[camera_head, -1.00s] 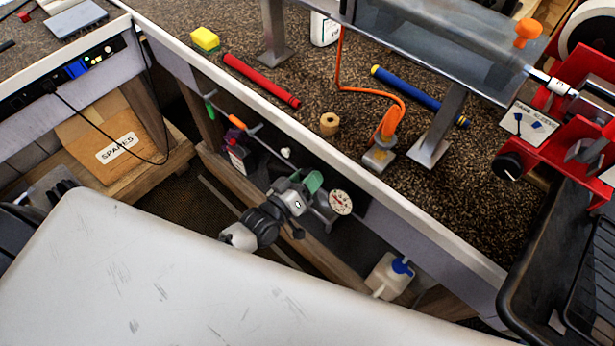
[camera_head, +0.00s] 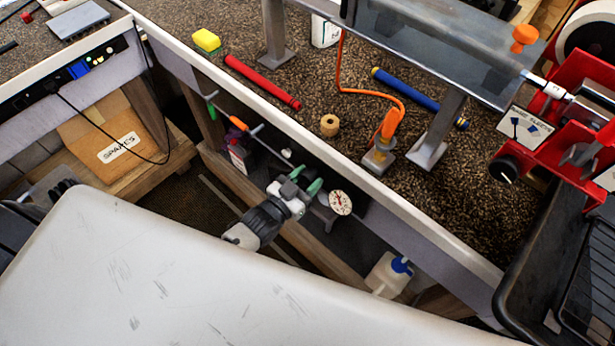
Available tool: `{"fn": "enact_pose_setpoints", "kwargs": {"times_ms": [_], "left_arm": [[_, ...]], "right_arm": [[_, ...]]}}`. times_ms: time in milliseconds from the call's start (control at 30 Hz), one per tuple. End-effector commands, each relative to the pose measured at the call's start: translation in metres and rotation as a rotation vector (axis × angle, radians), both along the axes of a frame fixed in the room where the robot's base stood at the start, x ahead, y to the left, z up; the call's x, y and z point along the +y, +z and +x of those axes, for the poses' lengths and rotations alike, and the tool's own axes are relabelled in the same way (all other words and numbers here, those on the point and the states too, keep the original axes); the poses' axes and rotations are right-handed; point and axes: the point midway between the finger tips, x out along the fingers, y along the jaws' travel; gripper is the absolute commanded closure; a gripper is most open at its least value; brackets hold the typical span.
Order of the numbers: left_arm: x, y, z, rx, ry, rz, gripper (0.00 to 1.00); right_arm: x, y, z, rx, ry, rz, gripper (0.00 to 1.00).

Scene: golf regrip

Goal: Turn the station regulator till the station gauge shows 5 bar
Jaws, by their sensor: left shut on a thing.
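The station gauge (camera_head: 340,202) is a round white dial under the front edge of the bench. Its needle and numbers are too small to read. My left gripper (camera_head: 305,180), with green fingertips, is just left of the gauge, under the bench edge. It is shut on the station regulator, which is mostly hidden by the fingers and the wrist. My right gripper is not in view.
The bench edge (camera_head: 372,221) runs diagonally just above my left gripper. A white bottle with a blue cap (camera_head: 390,272) stands right of the gauge. An orange-handled tool (camera_head: 238,123) hangs to the left. A black tray (camera_head: 520,285) is at the right.

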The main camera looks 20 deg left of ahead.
Motion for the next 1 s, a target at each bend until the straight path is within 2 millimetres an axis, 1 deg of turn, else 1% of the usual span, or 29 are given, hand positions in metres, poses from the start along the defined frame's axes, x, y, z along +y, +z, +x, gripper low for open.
{"fn": "enact_pose_setpoints", "kwargs": {"times_ms": [600, 800, 1000], "left_arm": [[0.0013, -0.0004, 0.0004, -0.216, 0.000, 0.522, 0.80], [0.0018, -0.0002, 0.0005, -0.266, 0.001, 0.644, 0.80], [0.0017, 0.0002, 0.0005, -0.300, 0.000, 0.725, 0.80]], "right_arm": [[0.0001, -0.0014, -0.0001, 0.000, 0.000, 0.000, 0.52], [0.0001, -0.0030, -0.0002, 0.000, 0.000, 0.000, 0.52], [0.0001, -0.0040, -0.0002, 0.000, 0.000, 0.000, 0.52]]}}
